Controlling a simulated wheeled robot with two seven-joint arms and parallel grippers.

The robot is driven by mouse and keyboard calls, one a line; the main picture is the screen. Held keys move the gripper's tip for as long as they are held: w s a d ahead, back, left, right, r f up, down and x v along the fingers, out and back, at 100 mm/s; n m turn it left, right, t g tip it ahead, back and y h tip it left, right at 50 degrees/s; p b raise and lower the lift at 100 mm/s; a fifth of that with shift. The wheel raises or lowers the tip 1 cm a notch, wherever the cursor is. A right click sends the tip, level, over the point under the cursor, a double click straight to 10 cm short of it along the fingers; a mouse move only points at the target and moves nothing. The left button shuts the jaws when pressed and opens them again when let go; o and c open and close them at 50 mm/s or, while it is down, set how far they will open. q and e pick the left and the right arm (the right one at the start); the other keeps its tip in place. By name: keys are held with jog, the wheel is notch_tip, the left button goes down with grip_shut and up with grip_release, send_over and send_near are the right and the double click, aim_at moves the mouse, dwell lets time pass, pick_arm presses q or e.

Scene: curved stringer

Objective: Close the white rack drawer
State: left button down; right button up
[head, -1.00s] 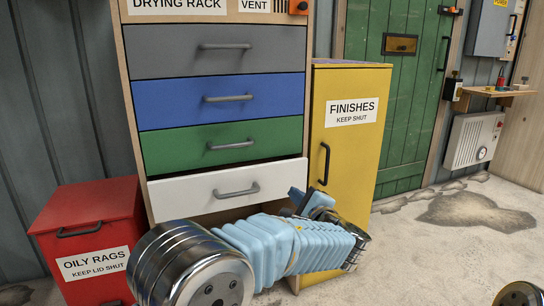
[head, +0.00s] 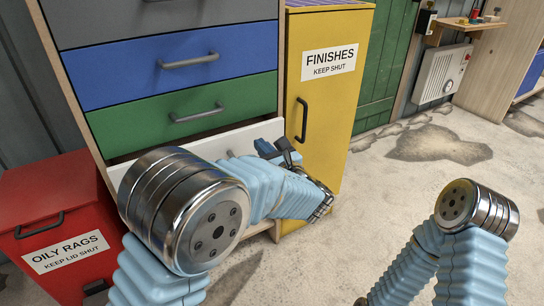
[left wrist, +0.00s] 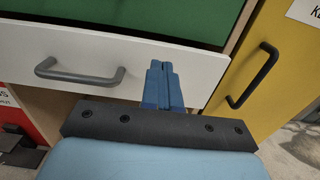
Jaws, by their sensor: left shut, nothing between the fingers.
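The white drawer (head: 240,138) is the lowest in the rack, below the green drawer. It stands out a little, with a dark gap above its front. In the head view my left arm hides much of it. The left wrist view shows its white front (left wrist: 195,72) and grey handle (left wrist: 80,72). My left gripper (head: 277,150) is at the right part of this front. Its blue fingers (left wrist: 162,75) are shut together and empty, to the right of the handle. I cannot tell whether they touch the front. My right gripper is out of view; only part of that arm shows.
The yellow finishes cabinet (head: 328,100) stands close on the right of the rack. The red oily rags bin (head: 55,225) is at the left. The green drawer (head: 185,115) and blue drawer (head: 140,80) above look shut. Open floor (head: 390,185) lies to the right.

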aim_at(247, 131)
pick_arm(q)
jog(key=x, duration=0.6)
jog(key=shift+x, duration=1.2)
jog(key=shift+s+d, duration=0.1)
